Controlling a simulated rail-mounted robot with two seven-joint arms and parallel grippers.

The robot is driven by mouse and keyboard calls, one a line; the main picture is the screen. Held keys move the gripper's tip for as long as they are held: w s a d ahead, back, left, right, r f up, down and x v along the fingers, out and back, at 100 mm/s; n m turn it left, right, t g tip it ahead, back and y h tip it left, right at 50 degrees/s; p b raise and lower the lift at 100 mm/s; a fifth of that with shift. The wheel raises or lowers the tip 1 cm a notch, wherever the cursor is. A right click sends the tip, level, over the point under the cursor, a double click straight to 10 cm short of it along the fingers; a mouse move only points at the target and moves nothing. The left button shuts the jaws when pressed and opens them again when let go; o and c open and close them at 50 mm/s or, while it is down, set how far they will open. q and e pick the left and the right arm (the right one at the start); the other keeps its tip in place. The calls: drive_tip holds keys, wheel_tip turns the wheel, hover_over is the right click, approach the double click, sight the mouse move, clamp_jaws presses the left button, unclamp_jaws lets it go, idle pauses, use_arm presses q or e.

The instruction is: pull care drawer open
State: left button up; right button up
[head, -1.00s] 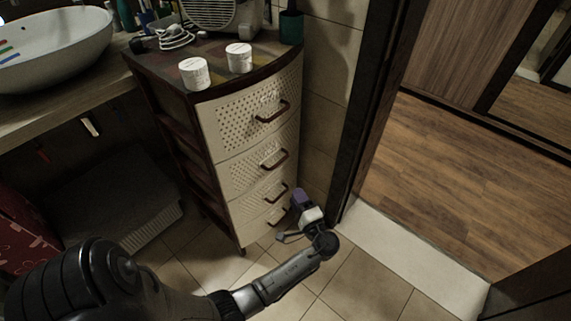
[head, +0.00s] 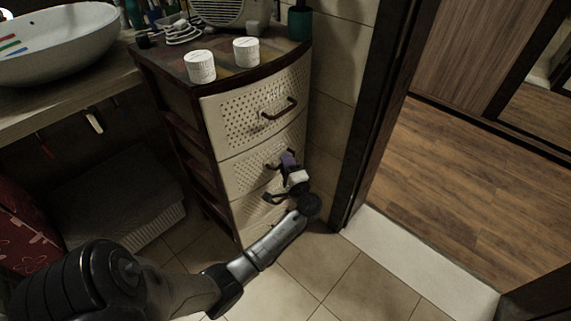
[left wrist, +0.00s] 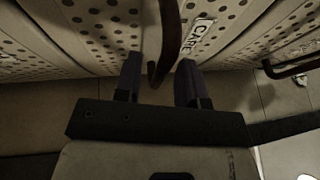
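The care drawer (left wrist: 228,28) is a cream perforated front with a "CARE" label, seen close up in the left wrist view. Its dark curved handle (left wrist: 171,40) runs down between the fingers of my left gripper (left wrist: 158,78). The fingers are apart, with a gap on each side of the handle. In the head view, my left gripper (head: 288,166) is at the handle of the second drawer from the top (head: 240,168) and partly hides it. All the drawers look shut. My right gripper is out of view.
The drawer cabinet (head: 178,122) carries two white jars (head: 200,67) (head: 246,51) and a green cup (head: 299,22) on top. A basin (head: 60,45) stands on the left counter. A dark door frame (head: 372,115) rises right of the cabinet. Tiled floor (head: 335,272) in front is free.

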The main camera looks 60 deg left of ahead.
use_arm(q)
drive_tip(key=shift+a, duration=0.4)
drive_tip(key=shift+c, duration=0.4)
clamp_jaws()
